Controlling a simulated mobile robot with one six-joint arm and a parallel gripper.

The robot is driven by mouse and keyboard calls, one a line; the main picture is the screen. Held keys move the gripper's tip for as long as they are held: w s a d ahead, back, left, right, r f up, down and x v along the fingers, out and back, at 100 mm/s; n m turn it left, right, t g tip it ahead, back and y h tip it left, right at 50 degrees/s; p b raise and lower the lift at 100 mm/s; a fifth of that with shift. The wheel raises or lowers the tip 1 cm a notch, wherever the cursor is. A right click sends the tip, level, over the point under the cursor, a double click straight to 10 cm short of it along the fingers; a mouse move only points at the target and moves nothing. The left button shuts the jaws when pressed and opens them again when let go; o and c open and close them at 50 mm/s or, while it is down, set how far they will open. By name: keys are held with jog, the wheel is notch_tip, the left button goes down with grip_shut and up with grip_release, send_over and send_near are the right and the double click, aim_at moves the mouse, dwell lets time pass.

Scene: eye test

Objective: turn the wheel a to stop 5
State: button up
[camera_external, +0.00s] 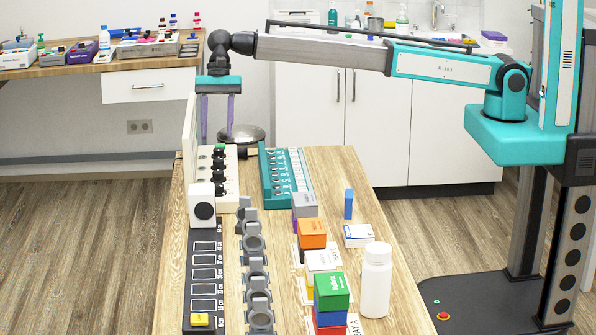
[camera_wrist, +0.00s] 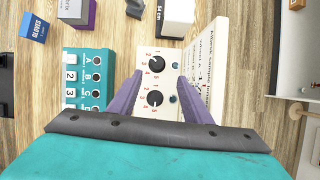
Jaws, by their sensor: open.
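The teal unit (camera_wrist: 85,52) carries letters from A down beside round black parts, with white number faces on its left; 2 and 3 are readable. I take its row A (camera_wrist: 97,61) as wheel a, but cannot read its setting surely. The unit also stands mid-table in the external view (camera_external: 267,183). My gripper (camera_wrist: 160,76) is open and empty, its two purple fingers apart. In the wrist view it frames a white panel (camera_wrist: 172,80) with two black dials, to the right of the teal unit. In the external view my gripper (camera_external: 217,138) hangs above that panel's far end.
An upright board (camera_external: 190,135) stands along the panel's left side. A white box with a black round face (camera_external: 202,201), grey holders (camera_external: 254,243), coloured boxes (camera_external: 331,291) and a white bottle (camera_external: 376,280) fill the nearer table. Bare wood shows at the right (camera_external: 338,170).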

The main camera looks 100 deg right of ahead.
jog(key=s+a+t+y, duration=0.1)
jog(key=s+a+y, duration=0.1)
jog(key=a+y, duration=0.15)
jog(key=m+t+y+b, duration=0.3)
jog(key=m+y+b, duration=0.1)
jog(key=b, duration=0.1)
send_near(218, 184)
jog(key=v, duration=0.2)
jog(key=s+v, duration=0.1)
jog(key=v, duration=0.1)
jog(key=shift+d, duration=0.1)
jog(key=shift+d+t, duration=0.4)
jog(key=shift+a, duration=0.1)
jog(key=p+x, duration=0.2)
jog(key=x, duration=1.1)
jog(key=shift+a+f, duration=0.1)
jog(key=shift+a, duration=0.3)
jog(key=shift+c, duration=0.3)
jog(key=shift+p, duration=0.3)
jog(key=c, duration=1)
